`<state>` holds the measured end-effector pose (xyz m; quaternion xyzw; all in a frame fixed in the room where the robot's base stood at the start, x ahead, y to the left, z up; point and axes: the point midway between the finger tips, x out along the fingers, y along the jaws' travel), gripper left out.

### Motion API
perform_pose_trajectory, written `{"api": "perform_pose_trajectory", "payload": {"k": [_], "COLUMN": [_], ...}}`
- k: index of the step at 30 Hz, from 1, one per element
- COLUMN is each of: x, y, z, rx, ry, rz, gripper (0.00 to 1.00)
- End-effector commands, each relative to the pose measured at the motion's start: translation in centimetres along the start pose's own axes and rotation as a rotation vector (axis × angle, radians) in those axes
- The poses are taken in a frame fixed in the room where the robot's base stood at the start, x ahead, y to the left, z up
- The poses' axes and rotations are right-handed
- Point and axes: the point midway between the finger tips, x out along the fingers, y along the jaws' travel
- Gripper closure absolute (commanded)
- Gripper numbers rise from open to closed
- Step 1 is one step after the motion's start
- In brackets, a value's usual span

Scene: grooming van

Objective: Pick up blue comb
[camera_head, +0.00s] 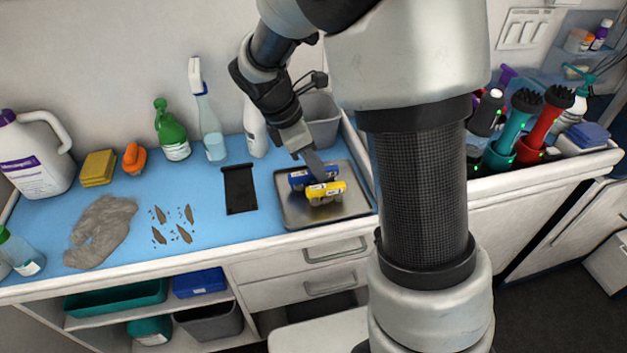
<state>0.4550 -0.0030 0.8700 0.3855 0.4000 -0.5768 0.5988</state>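A blue item with pale markings, which I take for the blue comb (300,180), lies on a metal tray (349,209) on the counter. A similar yellow item (326,193) lies in front of it on the same tray. My gripper (318,172) reaches down from above, with its end right at the blue comb and overlapping part of it in the picture. I cannot tell whether it touches the comb, or whether the fingers are apart or closed.
A black strip (239,188) lies left of the tray, with brown marks (172,223) and grey fur (100,230) farther left. A grey bin (320,120) and a white bottle (255,128) stand behind. Clippers in teal (522,117) and red (545,123) stand right.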

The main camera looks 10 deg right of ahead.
Motion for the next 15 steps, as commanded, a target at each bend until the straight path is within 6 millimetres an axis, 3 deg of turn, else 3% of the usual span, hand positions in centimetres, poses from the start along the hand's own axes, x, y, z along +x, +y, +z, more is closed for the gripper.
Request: {"api": "perform_pose_trajectory", "payload": {"k": [1, 4, 15], "x": [1.3, 2.5, 2.6], "y": [-0.1, -0.1, -0.1], "z": [-0.2, -0.1, -0.1], "rx": [0.000, 0.001, 0.000], "ry": [-0.001, 0.000, 0.000], "rz": [-0.003, -0.002, 0.000], "gripper": [0.75, 0.75, 0.75]}}
